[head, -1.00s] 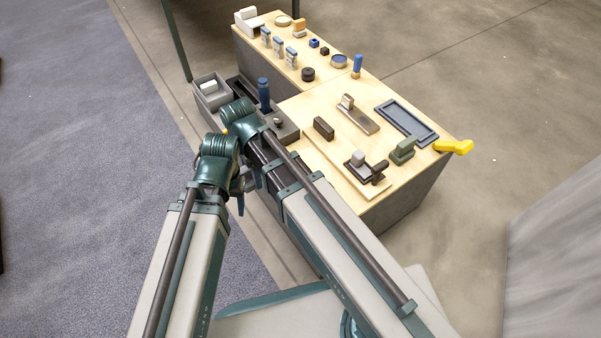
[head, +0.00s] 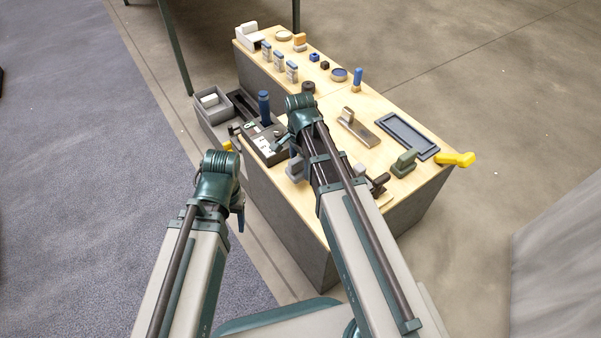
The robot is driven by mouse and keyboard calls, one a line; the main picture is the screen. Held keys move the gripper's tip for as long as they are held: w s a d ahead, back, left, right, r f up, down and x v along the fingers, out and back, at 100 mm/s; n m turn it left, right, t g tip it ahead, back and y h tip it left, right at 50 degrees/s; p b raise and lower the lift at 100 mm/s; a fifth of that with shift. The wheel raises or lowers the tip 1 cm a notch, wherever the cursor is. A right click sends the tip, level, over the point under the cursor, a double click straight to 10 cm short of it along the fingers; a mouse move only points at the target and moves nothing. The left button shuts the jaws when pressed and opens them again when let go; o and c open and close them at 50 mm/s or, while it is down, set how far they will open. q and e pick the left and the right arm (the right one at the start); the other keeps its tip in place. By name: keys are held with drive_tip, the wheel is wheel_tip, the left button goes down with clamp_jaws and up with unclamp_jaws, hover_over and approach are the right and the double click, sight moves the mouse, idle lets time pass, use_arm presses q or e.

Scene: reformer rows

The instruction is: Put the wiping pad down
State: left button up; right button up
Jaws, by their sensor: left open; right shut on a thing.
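My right gripper (head: 287,146) is over the near edge of the wooden bench top, just right of a dark fixture (head: 262,152) with white pieces in its top. It is shut on a small grey block (head: 295,169), which looks like the wiping pad; the arm partly hides it, and I cannot tell whether it touches the bench. My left gripper (head: 238,213) is open and hangs off the bench's near left side, mostly hidden by its own wrist.
A blue-handled tool (head: 264,105) stands behind the fixture. A grey bin (head: 212,118) is at the left end. A blue tray (head: 408,137), a green stamp-like block (head: 404,163) and a metal plate with a handle (head: 358,128) lie right. A yellow handle (head: 455,159) juts from the corner.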

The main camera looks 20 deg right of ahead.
sight(300, 173)
drive_tip(key=shift+f+b, duration=1.75)
drive_tip(key=shift+f, duration=0.2)
drive_tip(key=o, duration=1.1)
drive_tip(key=shift+r, duration=0.1)
drive_tip(key=shift+r, duration=0.1)
wheel_tip(300, 173, up, 12)
drive_tip(key=p, duration=1.2)
drive_tip(key=shift+r, duration=0.1)
drive_tip(key=s+a+n, duration=0.3)
drive_tip(key=s+n, duration=0.1)
drive_tip(key=n, duration=0.2)
drive_tip(key=s+a+n, duration=0.4)
drive_tip(key=s+n, duration=0.1)
drive_tip(key=n, duration=0.1)
drive_tip(key=s+a+n+h, duration=0.1)
drive_tip(key=s+a+n, duration=0.2)
drive_tip(key=s+n, duration=0.2)
drive_tip(key=shift+s+a+n, duration=0.15)
drive_tip(key=shift+a+n, duration=0.05)
drive_tip(key=shift+n, duration=0.2)
